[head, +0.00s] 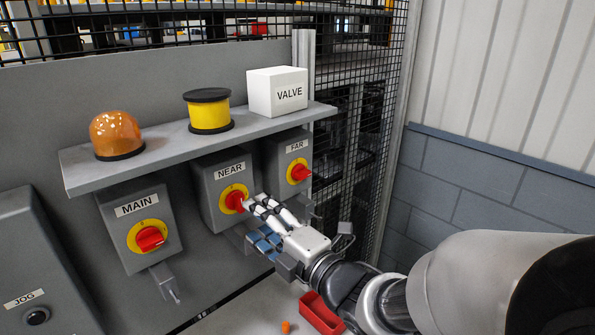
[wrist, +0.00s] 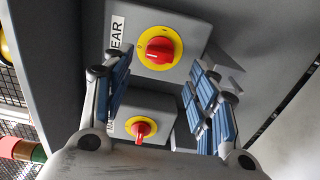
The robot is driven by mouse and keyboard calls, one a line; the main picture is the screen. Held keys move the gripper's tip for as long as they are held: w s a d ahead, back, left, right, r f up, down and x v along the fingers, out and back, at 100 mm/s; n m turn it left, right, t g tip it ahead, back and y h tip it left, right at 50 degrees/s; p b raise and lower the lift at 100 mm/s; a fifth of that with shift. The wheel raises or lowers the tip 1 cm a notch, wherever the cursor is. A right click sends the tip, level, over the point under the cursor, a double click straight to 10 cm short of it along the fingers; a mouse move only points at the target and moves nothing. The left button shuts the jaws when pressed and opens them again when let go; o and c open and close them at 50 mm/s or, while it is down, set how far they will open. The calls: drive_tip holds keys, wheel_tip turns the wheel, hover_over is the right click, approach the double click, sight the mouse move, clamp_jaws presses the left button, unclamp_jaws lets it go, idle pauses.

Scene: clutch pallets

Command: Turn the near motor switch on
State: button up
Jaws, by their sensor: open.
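The NEAR switch is a grey box with a red knob (head: 234,200) on a yellow plate, the middle one of three in the head view. In the wrist view its red knob (wrist: 160,49) is at the top centre, beside a partly hidden label ending in "EAR". I cannot tell the switch's setting. My gripper (head: 262,206) is just right of this knob in the head view. In the wrist view my gripper (wrist: 160,68) has its blue-padded fingers spread wide, one toward each side of the knob, with nothing between them gripped.
The MAIN switch (head: 148,238) is to the left and the FAR switch (head: 299,171) to the right. A shelf (head: 165,148) above them carries an amber beacon (head: 117,134), a yellow-black cylinder (head: 208,112) and a white VALVE block (head: 277,92). A red bin (head: 320,314) is below.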

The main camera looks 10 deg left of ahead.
sight(238, 202)
drive_tip(key=x, duration=0.6)
drive_tip(key=shift+w+a, duration=0.15)
drive_tip(key=shift+w, duration=0.05)
drive_tip(key=c, duration=1.1)
